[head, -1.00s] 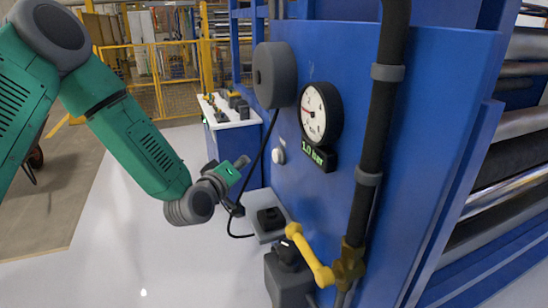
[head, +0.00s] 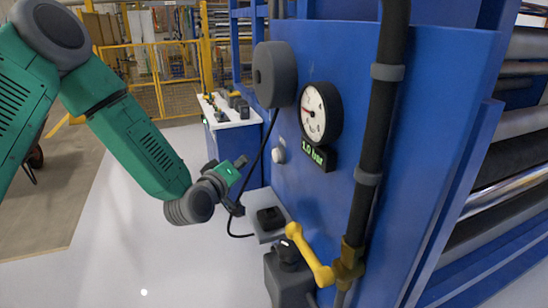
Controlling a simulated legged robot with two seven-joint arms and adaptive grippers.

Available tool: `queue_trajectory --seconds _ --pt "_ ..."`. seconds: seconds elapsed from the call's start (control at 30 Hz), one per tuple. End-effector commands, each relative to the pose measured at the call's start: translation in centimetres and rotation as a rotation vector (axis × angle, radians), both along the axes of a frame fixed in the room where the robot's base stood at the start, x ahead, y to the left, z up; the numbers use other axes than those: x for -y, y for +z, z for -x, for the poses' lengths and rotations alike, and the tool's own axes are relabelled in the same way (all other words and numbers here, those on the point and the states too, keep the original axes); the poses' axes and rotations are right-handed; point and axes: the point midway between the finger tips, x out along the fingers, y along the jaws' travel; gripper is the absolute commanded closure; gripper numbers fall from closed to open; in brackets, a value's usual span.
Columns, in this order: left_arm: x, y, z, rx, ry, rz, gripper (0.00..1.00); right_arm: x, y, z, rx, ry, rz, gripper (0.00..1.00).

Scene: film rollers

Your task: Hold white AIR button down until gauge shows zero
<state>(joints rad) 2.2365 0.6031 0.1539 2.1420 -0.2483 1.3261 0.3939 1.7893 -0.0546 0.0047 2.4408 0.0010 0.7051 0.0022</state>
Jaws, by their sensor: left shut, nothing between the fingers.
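The white button (head: 279,151) sits on the blue machine panel, left of and below the gauge. The round gauge (head: 314,112) has a white face and a black rim. The green digital readout (head: 315,155) under it shows 1.0 bar. My left gripper (head: 241,185) is shut and empty. It is in front of the panel, to the left of and below the button, and apart from it. My right gripper is not in view.
A yellow lever (head: 309,257) and a black vertical pipe (head: 374,130) stand right of the button. A black cable hangs by my left gripper. A blue cabinet (head: 234,139) stands behind.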

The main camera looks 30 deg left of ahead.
Motion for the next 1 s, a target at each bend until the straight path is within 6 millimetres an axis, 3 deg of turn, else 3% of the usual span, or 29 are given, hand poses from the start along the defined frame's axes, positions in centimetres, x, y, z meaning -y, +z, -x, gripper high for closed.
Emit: queue_trajectory --seconds 0.47,0.57,0.73,1.0 --pt "-0.1 -0.3 0.1 0.009 0.001 0.038 1.00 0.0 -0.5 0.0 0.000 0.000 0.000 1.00" --pt "-0.2 -1.0 0.2 0.037 0.003 0.161 1.00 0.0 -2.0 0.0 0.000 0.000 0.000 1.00" --pt "-0.8 -1.9 0.8 0.138 -0.009 0.537 1.00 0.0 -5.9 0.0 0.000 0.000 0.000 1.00" --pt "-2.0 -1.3 2.2 0.304 -0.079 1.076 1.00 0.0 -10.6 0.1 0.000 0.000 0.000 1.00"
